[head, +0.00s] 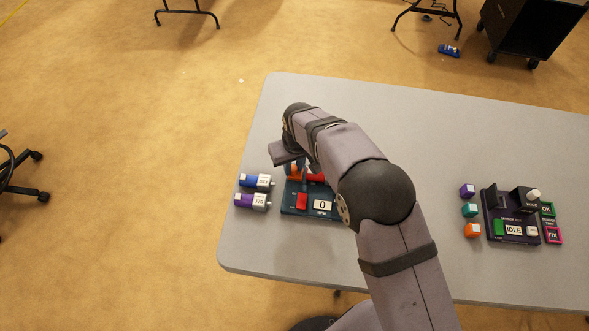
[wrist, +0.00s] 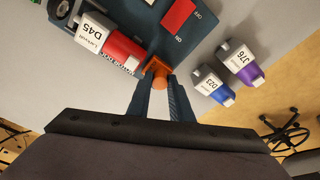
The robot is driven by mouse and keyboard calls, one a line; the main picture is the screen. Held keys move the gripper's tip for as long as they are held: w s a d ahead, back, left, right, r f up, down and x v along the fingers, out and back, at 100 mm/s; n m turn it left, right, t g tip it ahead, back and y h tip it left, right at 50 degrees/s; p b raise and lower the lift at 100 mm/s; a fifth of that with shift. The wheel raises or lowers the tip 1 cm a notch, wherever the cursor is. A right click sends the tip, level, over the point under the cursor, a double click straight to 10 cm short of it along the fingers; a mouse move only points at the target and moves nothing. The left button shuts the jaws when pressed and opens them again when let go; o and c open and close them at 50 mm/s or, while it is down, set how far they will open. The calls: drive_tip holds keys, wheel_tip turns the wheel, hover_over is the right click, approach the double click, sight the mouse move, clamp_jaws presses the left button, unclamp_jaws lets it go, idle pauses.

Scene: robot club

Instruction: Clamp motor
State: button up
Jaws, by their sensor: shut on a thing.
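The teal motor stand (head: 300,211) is on the table under my arm, with a red switch (head: 301,201) and a display reading 0 RPM (head: 322,205). A red motor (wrist: 124,50) with a white end marked D45 lies in the stand. An orange clamp piece (wrist: 158,68) is at the motor's red end. My gripper (wrist: 160,82) is shut on the orange clamp piece, one finger on each side. In the head view my arm partly hides the stand and the motor, and the fingertips are hard to make out.
A blue motor (head: 256,182) and a purple motor (head: 252,201) lie left of the stand. At the right is a dark board (head: 511,226) reading IDLE, with purple, teal and orange cubes (head: 472,230) beside it. The table between the stations is mostly clear.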

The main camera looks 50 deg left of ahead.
drive_tip(key=shift+w+d, duration=0.95)
drive_tip(key=o, duration=0.6)
drive_tip(key=shift+c, duration=0.2)
drive_tip(key=shift+r+p, duration=0.1)
drive_tip(key=shift+p, duration=0.2)
drive_tip(key=shift+r+p, duration=1.8)
drive_tip(key=shift+r, duration=1.1)
